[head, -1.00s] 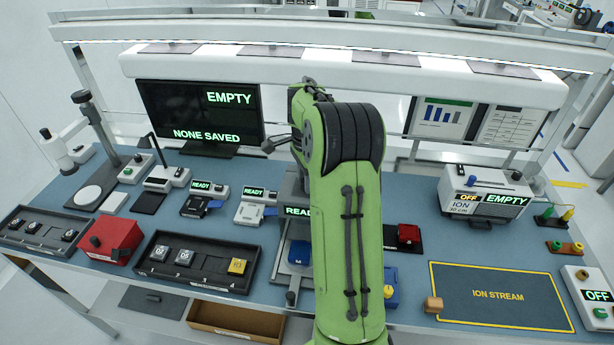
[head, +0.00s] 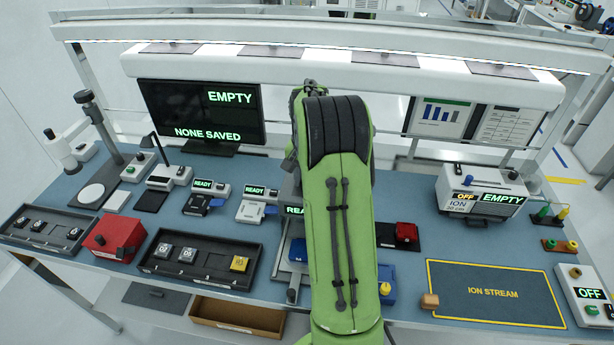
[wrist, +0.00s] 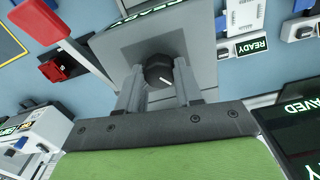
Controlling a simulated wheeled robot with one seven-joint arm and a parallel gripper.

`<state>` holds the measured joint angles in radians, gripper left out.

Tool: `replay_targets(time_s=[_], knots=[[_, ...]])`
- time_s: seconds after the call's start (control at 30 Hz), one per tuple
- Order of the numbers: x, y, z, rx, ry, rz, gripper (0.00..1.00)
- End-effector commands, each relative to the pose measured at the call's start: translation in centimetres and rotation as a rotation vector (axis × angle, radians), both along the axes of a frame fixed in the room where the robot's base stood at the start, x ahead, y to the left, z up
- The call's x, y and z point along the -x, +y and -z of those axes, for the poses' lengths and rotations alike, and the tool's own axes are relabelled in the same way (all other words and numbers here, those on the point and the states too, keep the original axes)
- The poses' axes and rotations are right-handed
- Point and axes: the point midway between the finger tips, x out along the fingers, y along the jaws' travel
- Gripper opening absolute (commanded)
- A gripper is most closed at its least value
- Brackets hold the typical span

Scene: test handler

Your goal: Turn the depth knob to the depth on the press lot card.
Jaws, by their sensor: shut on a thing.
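The depth knob (wrist: 157,69) is a black round knob with a white pointer line, on the grey face of the press (wrist: 205,42) in the wrist view. My gripper (wrist: 158,82) has one finger on each side of the knob and is shut on it. The pointer line slants; no scale marks around it can be read. In the head view my green arm hides the knob, my gripper and most of the press; part of the press's READY display (head: 294,210) shows at its left. I cannot make out a press lot card.
A black monitor (head: 200,112) reads EMPTY and NONE SAVED. Left of my arm are a tray of small blocks (head: 200,258) and a red box (head: 114,240).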

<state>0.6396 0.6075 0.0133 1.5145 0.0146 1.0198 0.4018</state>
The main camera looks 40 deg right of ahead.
Motion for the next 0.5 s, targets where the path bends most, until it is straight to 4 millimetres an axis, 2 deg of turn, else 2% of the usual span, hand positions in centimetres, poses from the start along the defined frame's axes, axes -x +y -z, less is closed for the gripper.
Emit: replay_targets(time_s=[0.2, 0.5], knots=[[-0.03, 0.02, -0.11, 0.0, -0.001, -0.096, 0.04], [-0.04, 0.01, -0.08, 0.0, -0.001, -0.145, 0.04]])
